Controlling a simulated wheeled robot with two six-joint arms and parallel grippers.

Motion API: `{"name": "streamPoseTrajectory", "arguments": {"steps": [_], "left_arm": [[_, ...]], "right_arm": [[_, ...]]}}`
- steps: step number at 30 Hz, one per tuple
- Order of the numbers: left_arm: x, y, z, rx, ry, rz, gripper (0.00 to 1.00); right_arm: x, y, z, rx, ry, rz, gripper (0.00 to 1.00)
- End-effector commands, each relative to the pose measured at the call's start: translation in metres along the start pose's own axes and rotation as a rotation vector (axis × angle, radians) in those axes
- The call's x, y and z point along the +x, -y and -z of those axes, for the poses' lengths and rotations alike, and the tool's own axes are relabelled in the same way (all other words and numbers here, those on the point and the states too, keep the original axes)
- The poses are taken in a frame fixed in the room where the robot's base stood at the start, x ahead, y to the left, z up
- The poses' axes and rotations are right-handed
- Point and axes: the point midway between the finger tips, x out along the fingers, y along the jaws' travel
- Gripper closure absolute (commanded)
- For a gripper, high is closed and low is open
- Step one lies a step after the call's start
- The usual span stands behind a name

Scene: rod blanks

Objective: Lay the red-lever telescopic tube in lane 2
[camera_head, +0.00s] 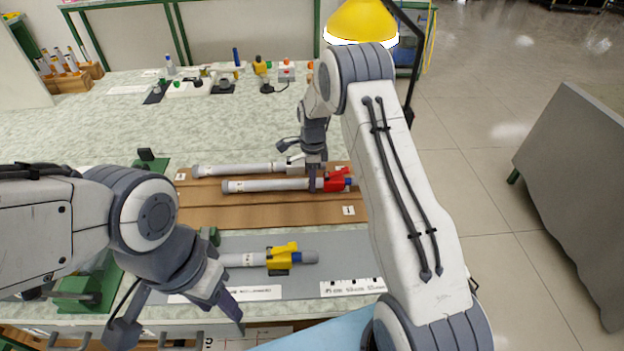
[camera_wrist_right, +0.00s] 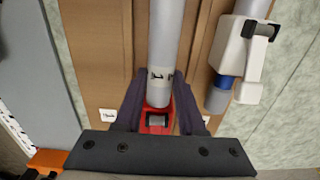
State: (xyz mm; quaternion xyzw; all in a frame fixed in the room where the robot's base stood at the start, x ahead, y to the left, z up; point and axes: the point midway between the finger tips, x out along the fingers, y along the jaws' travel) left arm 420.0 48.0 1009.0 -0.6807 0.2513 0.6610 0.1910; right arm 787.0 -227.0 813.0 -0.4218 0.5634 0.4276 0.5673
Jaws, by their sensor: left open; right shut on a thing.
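The red-lever telescopic tube (camera_head: 268,185) lies lengthwise over the middle lane of the brown laned board (camera_head: 225,216). My right gripper (camera_head: 316,183) is shut on it near its red lever (camera_head: 342,180); in the right wrist view the fingers (camera_wrist_right: 158,104) flank the grey tube (camera_wrist_right: 166,40) by the red clamp (camera_wrist_right: 155,122). Whether the tube touches the lane floor is unclear. A white-lever tube (camera_head: 232,170) lies in the lane behind, parallel. My left gripper (camera_head: 178,320) is open and empty at the front left, its fingers spread.
A yellow-lever tube (camera_head: 245,260) lies on the grey mat (camera_head: 340,258) in front of the board. The front lane, marked 1 (camera_head: 348,210), is empty. Small tools and a lamp (camera_head: 362,20) stand farther back. The green-patterned table behind the board is mostly clear.

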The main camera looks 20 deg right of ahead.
Motion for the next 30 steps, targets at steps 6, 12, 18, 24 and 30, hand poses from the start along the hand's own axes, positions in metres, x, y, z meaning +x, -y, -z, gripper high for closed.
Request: {"name": "streamPoseTrajectory", "arguments": {"steps": [6, 12, 18, 24, 30], "left_arm": [[0.003, 0.000, 0.000, 0.000, 0.000, 0.000, 0.51], [0.004, 0.000, 0.000, 0.000, 0.000, 0.000, 0.51], [0.004, 0.000, 0.000, 0.000, 0.000, 0.000, 0.51], [0.004, 0.000, 0.000, 0.000, 0.000, 0.000, 0.51], [0.007, 0.001, 0.000, 0.000, 0.000, 0.000, 0.51]], "right_arm": [[0.005, 0.000, 0.000, 0.000, 0.000, 0.001, 0.92], [0.008, 0.000, 0.000, 0.000, 0.000, 0.001, 0.57], [0.008, 0.000, 0.000, 0.000, 0.000, 0.001, 0.26], [0.004, 0.001, 0.000, 0.000, 0.000, 0.002, 0.26], [-0.027, 0.001, 0.000, 0.000, 0.001, 0.005, 0.26]]}}
